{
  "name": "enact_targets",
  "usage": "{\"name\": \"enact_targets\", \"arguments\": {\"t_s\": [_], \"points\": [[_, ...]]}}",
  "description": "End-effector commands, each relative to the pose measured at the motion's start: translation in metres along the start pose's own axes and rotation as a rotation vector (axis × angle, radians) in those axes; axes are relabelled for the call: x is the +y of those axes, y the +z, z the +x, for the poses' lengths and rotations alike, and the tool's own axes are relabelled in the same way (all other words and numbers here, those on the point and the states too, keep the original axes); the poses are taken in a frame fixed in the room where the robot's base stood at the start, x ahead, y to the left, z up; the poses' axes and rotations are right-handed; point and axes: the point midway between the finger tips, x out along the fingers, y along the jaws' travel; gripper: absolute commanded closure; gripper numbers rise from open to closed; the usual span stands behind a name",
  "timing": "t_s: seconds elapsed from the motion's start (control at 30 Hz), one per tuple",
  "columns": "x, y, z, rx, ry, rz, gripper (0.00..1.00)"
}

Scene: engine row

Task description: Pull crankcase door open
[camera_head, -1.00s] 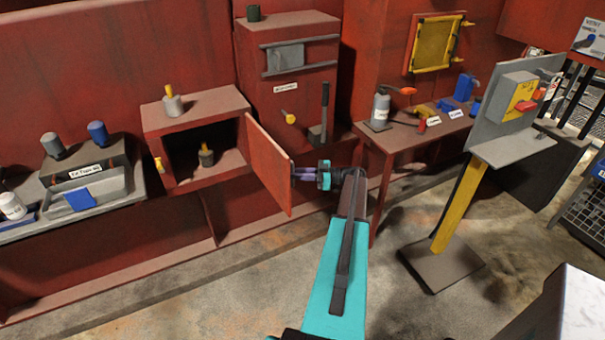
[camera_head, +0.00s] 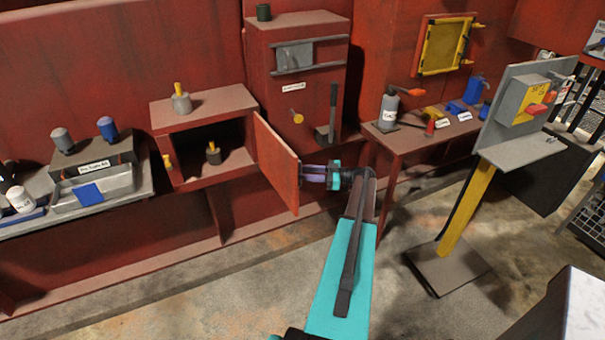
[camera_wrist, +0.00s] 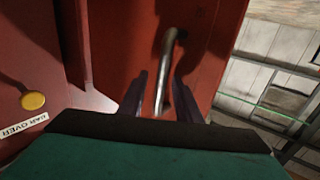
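The red crankcase door (camera_head: 276,163) stands swung wide open from the right side of a red box (camera_head: 203,107). The wrist view shows the door's outer face (camera_wrist: 205,62) with a metal bar handle (camera_wrist: 170,62). My gripper (camera_head: 312,174) is at this outer face, to the right of the door in the head view. In the wrist view its two dark fingers (camera_wrist: 161,97) stand apart, one on each side of the handle, with visible gaps. Inside the box is a small dark fitting with a yellow top (camera_head: 213,153). The handle is hidden in the head view.
A yellow knob (camera_wrist: 33,101) and a label are left in the wrist view. A tall red cabinet (camera_head: 303,100) stands behind the door. A red side table (camera_head: 428,137) with tools and a yellow-post stand (camera_head: 468,205) are to the right. Floor in front is clear.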

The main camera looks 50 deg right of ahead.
Motion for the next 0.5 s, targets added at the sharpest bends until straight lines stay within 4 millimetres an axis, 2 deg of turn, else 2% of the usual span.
{"name": "enact_targets", "arguments": {"t_s": [0.27,0.5], "points": [[0.001,0.003,-0.037,0.0,0.004,0.0,0.69],[0.0,0.003,-0.076,0.0,0.005,0.0,0.69]]}}
